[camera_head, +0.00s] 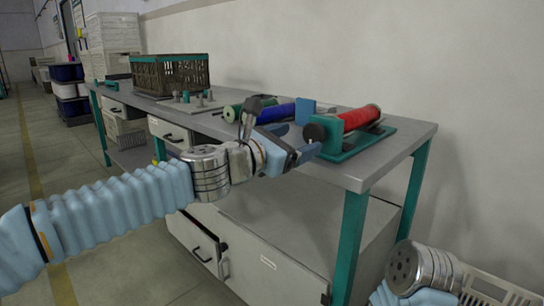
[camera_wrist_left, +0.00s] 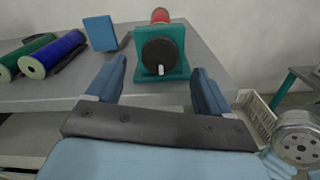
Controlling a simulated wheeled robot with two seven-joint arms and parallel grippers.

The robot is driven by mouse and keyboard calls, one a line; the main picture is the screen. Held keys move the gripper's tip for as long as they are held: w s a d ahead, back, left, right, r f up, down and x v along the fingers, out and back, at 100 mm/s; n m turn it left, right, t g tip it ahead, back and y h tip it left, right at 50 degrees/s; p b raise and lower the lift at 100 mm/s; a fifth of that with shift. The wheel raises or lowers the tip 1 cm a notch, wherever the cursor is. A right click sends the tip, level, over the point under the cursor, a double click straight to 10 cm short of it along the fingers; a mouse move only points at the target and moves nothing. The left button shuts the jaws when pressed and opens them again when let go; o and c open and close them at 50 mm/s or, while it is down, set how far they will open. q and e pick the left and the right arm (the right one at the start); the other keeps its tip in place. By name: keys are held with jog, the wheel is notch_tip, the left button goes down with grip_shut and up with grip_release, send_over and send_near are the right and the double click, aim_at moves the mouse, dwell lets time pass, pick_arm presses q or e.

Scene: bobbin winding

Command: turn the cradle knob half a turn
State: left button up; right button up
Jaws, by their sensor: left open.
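The cradle (camera_head: 352,142) is a teal stand near the right end of the bench, holding a red bobbin (camera_head: 358,118). Its round black knob (camera_head: 314,132) faces my left gripper (camera_head: 303,145). In the left wrist view the knob (camera_wrist_left: 160,50) shows nearly face-on, with a small pale mark at its bottom, on the teal cradle (camera_wrist_left: 180,70). My left gripper (camera_wrist_left: 158,70) is open, its blue fingers spread to either side below the knob. Nothing is between them, and I see no contact. The right gripper is not in view; only part of my right arm shows.
Green (camera_wrist_left: 28,50) and blue (camera_wrist_left: 52,55) spools lie left of the cradle. A blue block (camera_wrist_left: 100,32) stands between them and the cradle. A dark crate (camera_head: 170,74) and a pegged plate (camera_head: 190,103) are farther along the bench (camera_head: 405,136). A wall runs behind.

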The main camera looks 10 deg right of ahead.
pick_arm(q)
jog(key=b+v, duration=0.2)
jog(key=v, duration=0.6)
jog(key=shift+s, duration=0.2)
jog(key=shift+a, duration=0.15)
jog(key=w+a+f+m+g+y, duration=0.1)
jog(key=w+a+f+y, duration=0.1)
jog(key=f, duration=0.7)
jog(key=w+a+f+m+y, duration=0.2)
jog(key=w+f, duration=0.1)
jog(key=f, duration=0.5)
jog(key=w+a+f+m+g+y, duration=0.1)
jog(key=w+f, duration=0.1)
jog(key=f, duration=0.7)
jog(key=s+a+f+m+g+y, duration=0.1)
jog(key=s+a+f+m+y, duration=0.15)
jog(key=f, duration=0.85)
jog(key=s+a+f+m+g+y, duration=0.1)
jog(key=a+f+m+g, duration=0.15)
jog(key=f, duration=0.75)
jog(key=s+a+f+m+g+y, duration=0.15)
jog(key=s+a+f+m, duration=0.35)
jog(key=s+f, duration=0.65)
jog(key=s+a+f+m+g, duration=0.3)
jog(key=s+f+m, duration=0.4)
jog(key=s+f, duration=0.45)
notch_tip(320, 180, up, 14)
jog(key=p, duration=1.3)
jog(key=shift+d, duration=0.3)
